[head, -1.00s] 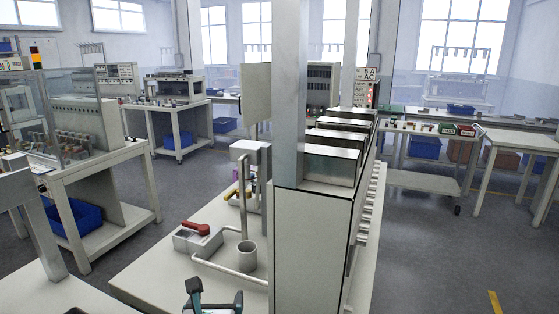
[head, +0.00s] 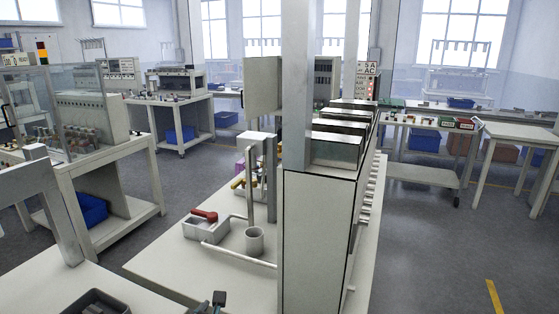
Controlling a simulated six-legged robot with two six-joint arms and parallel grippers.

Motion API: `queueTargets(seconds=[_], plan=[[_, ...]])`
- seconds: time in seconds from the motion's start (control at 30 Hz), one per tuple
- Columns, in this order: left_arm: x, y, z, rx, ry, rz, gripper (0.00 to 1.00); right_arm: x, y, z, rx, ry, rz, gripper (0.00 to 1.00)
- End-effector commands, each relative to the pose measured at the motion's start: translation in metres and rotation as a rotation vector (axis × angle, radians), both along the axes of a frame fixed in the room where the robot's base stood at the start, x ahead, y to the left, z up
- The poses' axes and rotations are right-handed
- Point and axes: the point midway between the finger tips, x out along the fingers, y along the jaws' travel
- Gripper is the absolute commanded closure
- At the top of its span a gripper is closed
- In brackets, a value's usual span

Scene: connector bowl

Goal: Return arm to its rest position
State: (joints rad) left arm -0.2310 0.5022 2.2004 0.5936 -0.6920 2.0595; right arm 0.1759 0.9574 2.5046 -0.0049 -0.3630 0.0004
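Dark tips of a gripper (head: 211,304) show at the bottom edge of the head view, left of centre, in front of the near bench (head: 160,267). I take it for my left gripper, though its arm is below the picture. Only a small part of it shows, so I cannot tell whether it is open or shut, and no held object is visible. My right gripper is not in view.
A grey box with a red handle (head: 205,215) and a grey cup (head: 254,239) stand on the near bench. A tall white cabinet (head: 318,240) with a post blocks the middle. A dark bin (head: 95,303) is at lower left. Open floor (head: 430,260) lies to the right.

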Motion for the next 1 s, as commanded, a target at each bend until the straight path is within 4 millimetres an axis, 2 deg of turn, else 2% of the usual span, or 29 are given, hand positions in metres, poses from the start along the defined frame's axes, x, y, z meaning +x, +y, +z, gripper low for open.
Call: queueTargets(seconds=[0.17,0.27,0.37,0.47,0.5,0.6,0.7,0.8,0.9,1.0], plan=[[-0.019,0.002,-0.05,0.253,0.111,-0.212,0.13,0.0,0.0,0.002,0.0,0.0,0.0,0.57],[-0.037,0.003,-0.083,0.42,0.181,-0.386,0.13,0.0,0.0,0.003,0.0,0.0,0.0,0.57],[-0.067,0.004,-0.125,0.615,0.258,-0.637,0.13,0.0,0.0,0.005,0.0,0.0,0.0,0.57],[-0.112,0.004,-0.173,0.821,0.316,-0.992,0.13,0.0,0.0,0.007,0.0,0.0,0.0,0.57],[-0.132,0.004,-0.19,0.895,0.322,-1.152,0.13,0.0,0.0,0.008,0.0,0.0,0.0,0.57],[-0.184,0.001,-0.223,1.027,0.279,-1.533,0.13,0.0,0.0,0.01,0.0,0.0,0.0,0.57],[-0.228,-0.002,-0.242,1.101,0.18,-1.839,0.13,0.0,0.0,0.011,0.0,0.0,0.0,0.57],[-0.257,-0.006,-0.251,1.135,0.073,-2.04,0.13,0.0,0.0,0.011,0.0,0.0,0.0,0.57],[-0.272,-0.008,-0.255,1.148,0.004,-2.141,0.13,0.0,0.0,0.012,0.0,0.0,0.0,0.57],[-0.276,-0.008,-0.255,1.155,-0.019,-2.171,0.13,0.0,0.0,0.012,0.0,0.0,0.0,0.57]])
